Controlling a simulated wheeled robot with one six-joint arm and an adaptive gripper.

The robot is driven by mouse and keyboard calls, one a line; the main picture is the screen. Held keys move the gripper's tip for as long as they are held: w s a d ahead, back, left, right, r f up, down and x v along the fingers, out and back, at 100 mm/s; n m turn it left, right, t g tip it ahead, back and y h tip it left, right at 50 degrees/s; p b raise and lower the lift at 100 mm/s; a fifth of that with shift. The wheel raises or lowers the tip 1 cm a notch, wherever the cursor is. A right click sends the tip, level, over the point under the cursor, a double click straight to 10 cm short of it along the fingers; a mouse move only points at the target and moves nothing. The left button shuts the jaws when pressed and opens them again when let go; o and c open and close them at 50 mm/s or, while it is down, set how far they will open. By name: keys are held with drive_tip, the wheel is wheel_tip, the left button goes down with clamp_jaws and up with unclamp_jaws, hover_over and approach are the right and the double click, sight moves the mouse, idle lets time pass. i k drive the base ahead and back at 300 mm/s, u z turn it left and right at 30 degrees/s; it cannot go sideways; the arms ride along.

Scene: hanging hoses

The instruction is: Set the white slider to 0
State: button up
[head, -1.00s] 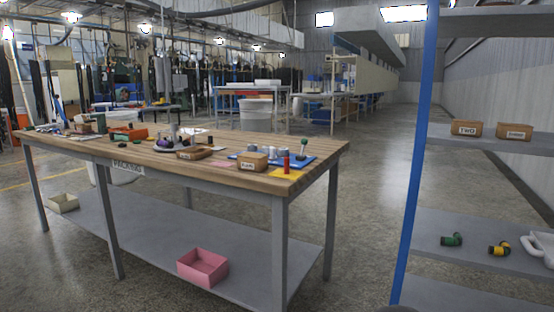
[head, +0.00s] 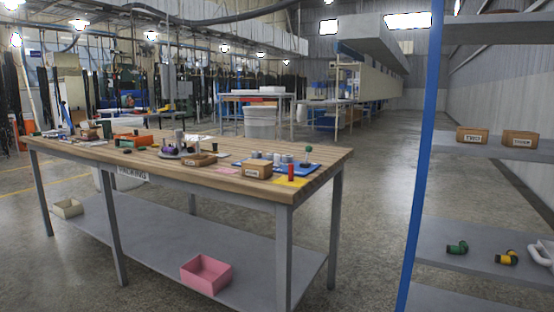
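I cannot make out a white slider in the head view; the items on the workbench are too small to tell. The wooden-topped workbench (head: 250,188) stands left of centre, with small parts and labelled boxes on it. At its right end are a blue mat (head: 284,171) with several small items, a red cylinder (head: 291,172) on a yellow sheet (head: 290,182), and a labelled wooden box (head: 252,169). My gripper is not in view.
A shelf unit with a blue post (head: 424,150) stands at the right, holding two labelled boxes (head: 472,136), (head: 520,139) and pipe elbows (head: 457,248), (head: 507,258). A pink bin (head: 206,274) is on the bench's lower shelf. Concrete floor (head: 375,210) lies open between bench and shelf.

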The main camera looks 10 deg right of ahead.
sight(276, 157)
drive_tip(key=u, duration=0.3)
drive_tip(key=k, duration=0.3)
drive_tip(key=z, duration=1.15)
drive_tip(key=i, duration=1.45)
drive_tip(key=u, duration=0.85)
